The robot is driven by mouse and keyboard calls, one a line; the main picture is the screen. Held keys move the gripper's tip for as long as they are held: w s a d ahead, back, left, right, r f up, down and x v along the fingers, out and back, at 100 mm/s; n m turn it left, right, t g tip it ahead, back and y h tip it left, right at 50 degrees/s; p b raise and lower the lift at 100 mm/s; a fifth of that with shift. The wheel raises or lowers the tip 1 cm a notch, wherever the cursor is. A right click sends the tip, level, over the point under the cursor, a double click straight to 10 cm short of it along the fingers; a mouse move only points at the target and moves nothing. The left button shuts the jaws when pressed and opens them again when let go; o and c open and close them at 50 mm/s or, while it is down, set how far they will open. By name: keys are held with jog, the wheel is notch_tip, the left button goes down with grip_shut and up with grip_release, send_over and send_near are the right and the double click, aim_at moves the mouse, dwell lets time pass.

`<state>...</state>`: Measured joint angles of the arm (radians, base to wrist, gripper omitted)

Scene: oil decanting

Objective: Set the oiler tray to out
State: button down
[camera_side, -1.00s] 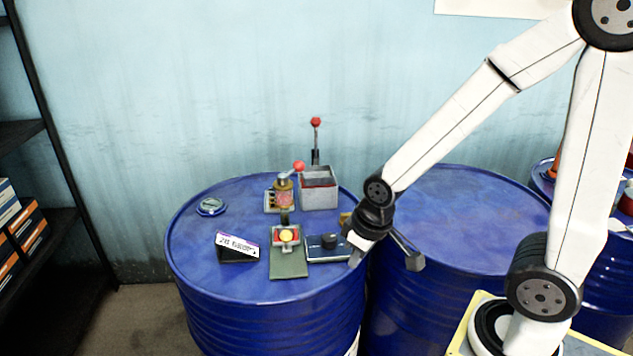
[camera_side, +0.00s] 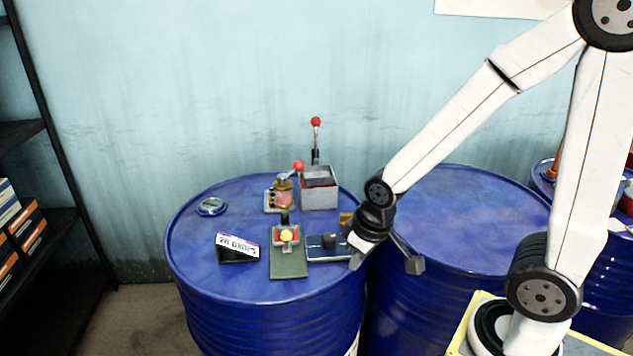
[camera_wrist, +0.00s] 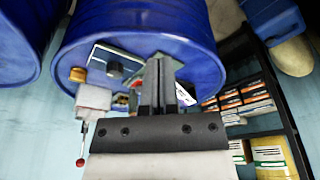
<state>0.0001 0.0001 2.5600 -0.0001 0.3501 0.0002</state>
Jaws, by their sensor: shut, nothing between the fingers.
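On the blue drum, a small glass oiler (camera_side: 284,192) with a red ball lever (camera_side: 299,166) stands at the back. In front of it is a stand with a yellow button on red (camera_side: 287,236), and a flat green plate (camera_side: 289,265) extends toward the front. I cannot tell for certain which of these parts is the oiler tray.
A grey box (camera_side: 319,196) with a tall red-ball lever (camera_side: 316,121) stands behind. A tilted label card (camera_side: 237,246) and a round dial (camera_side: 211,206) are at the left. Another blue drum (camera_side: 455,215) stands at right. The drum's front left is clear.

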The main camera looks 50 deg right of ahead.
jog(key=c, duration=0.5)
grip_release()
jog(key=shift+w, duration=0.2)
jog(key=shift+c, duration=0.2)
jog(key=shift+o, duration=1.4)
jog(key=w+d+n, duration=0.1)
jog(key=w+n, duration=0.4)
jog(key=w, duration=0.5)
jog(key=shift+d+r, duration=0.2)
jog(key=shift+r, duration=0.05)
jog(key=n+h, duration=0.1)
jog(key=n, duration=0.5)
send_over(286, 232)
jog(key=s, duration=0.1)
jog(key=f, duration=0.1)
jog(key=shift+s+a+f+g, duration=0.1)
jog(key=shift+a+f+g, duration=0.05)
jog(key=shift+a+g, duration=0.25)
jog(key=shift+f, duration=0.1)
jog(key=shift+w+d+f, duration=0.15)
jog(key=shift+w+f, duration=0.05)
jog(key=shift+f, duration=1.05)
jog(key=shift+w+d+f, duration=0.15)
jog(key=shift+w+f, duration=0.05)
jog(key=shift+f, duration=1.05)
jog(key=shift+w+d+f, duration=0.15)
jog(key=shift+w+f, duration=0.05)
jog(key=shift+f, duration=1.05)
grip_shut()
